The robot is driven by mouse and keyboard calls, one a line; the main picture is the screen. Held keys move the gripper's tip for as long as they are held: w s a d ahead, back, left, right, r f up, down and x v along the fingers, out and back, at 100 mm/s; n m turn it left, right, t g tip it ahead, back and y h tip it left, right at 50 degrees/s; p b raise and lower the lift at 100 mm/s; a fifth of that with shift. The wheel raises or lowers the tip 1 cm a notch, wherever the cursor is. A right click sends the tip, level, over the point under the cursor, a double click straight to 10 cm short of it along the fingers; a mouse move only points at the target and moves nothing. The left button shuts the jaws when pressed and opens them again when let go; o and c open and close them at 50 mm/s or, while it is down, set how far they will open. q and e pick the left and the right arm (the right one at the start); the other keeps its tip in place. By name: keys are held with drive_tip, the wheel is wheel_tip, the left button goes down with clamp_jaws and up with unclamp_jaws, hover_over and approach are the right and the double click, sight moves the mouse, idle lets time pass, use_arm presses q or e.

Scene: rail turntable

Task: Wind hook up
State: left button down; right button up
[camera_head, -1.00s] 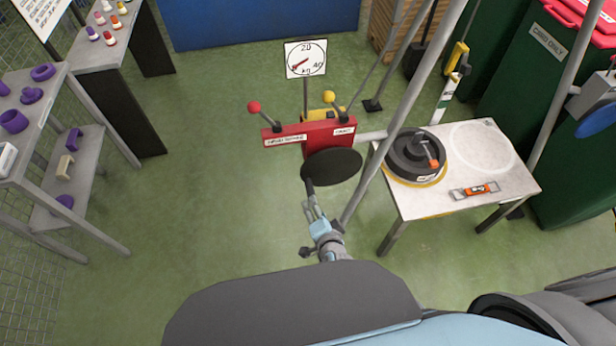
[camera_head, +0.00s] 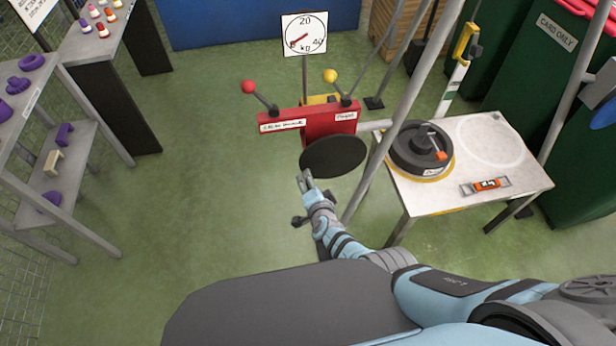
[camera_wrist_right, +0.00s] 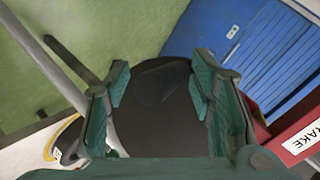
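A red control box (camera_head: 310,119) stands on a post in the head view, with a red-knobbed lever (camera_head: 248,87) at left and a yellow-knobbed lever (camera_head: 330,76) at right. A flat black disc (camera_head: 333,157) sits at its near side. My right gripper (camera_head: 305,180) is just below the disc's left edge. In the right wrist view the fingers of my right gripper (camera_wrist_right: 160,82) are apart, with the dark disc (camera_wrist_right: 155,110) behind the gap; contact cannot be told. No hook can be made out. My left gripper is not in view.
A dial (camera_head: 304,34) stands above the box. A slanted grey pole (camera_head: 398,120) runs beside my right arm. A white table (camera_head: 470,150) at right bears a black round drum (camera_head: 420,148) and an orange level (camera_head: 486,186). Shelves with purple parts (camera_head: 64,134) stand left. Green floor is clear between.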

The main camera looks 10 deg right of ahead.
clamp_jaws()
drive_tip(key=shift+a+r+m+y, duration=0.1)
drive_tip(key=shift+r+m+y, duration=0.2)
drive_tip(key=shift+r+m, duration=0.1)
drive_tip(key=shift+w+a+r+m+y, duration=0.1)
drive_tip(key=shift+a+r+m+y, duration=0.05)
drive_tip(key=shift+r+m+y, duration=0.4)
drive_tip(key=shift+a+r+y+b, duration=0.15)
drive_tip(key=shift+r+y+b, duration=0.15)
drive_tip(key=shift+r, duration=0.1)
drive_tip(key=shift+w+r+m+b, duration=0.1)
drive_tip(key=shift+r+m+b, duration=0.25)
drive_tip(key=shift+b, duration=0.1)
drive_tip(key=shift+r+m+t+y+b, duration=0.3)
drive_tip(key=shift+r+m+y+b, duration=0.15)
drive_tip(key=shift+r+m+y, duration=0.45)
drive_tip(key=shift+r+y, duration=0.05)
drive_tip(key=shift+r, duration=0.2)
